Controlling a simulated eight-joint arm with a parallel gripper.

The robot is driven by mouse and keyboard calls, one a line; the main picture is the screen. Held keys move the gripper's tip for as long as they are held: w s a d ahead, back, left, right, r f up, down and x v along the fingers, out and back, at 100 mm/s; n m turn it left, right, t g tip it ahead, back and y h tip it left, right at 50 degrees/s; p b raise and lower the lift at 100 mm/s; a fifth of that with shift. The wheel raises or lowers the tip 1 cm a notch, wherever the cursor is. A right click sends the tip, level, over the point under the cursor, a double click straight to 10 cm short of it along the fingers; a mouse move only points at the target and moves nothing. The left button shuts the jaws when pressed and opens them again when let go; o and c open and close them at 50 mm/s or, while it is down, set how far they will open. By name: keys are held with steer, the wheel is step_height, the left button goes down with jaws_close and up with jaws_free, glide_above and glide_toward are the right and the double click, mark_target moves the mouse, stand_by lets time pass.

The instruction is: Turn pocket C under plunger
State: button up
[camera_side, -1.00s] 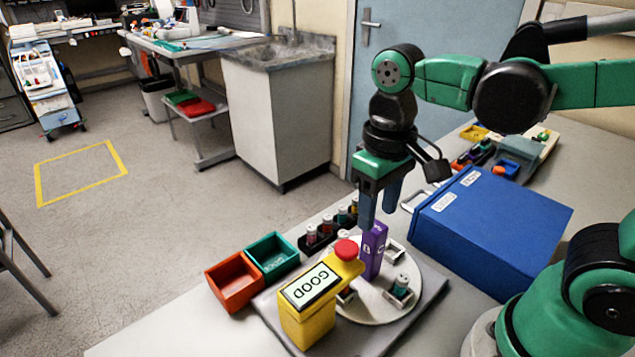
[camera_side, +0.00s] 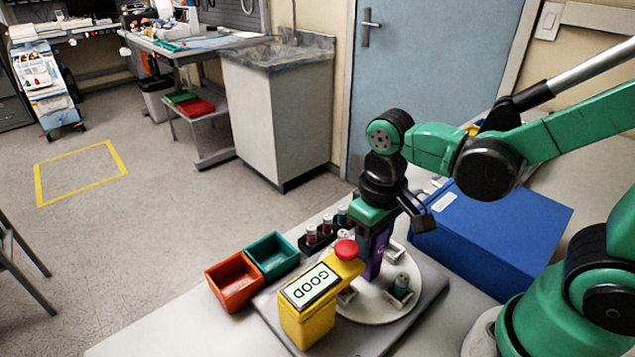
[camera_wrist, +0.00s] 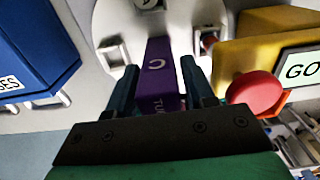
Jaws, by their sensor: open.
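The white turntable disc (camera_side: 372,308) lies on a grey base and carries small pockets, one holding a vial (camera_side: 402,287). A purple upright block (camera_side: 377,258) stands on the disc; in the wrist view its top (camera_wrist: 158,72) shows a letter C. My gripper (camera_wrist: 160,82) is open, with one finger on each side of the block; I cannot tell whether they touch it. In the side view the gripper largely hides the block. The yellow station (camera_side: 308,322) has a screen reading GOOD and a red plunger knob (camera_side: 346,250) beside the block.
An orange bin (camera_side: 233,287) and a teal bin (camera_side: 272,256) stand left of the base. A dark rack with vials (camera_side: 318,236) is behind it. A large blue box (camera_side: 500,235) stands close on the right.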

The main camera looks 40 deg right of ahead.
jaws_close()
stand_by(1.4)
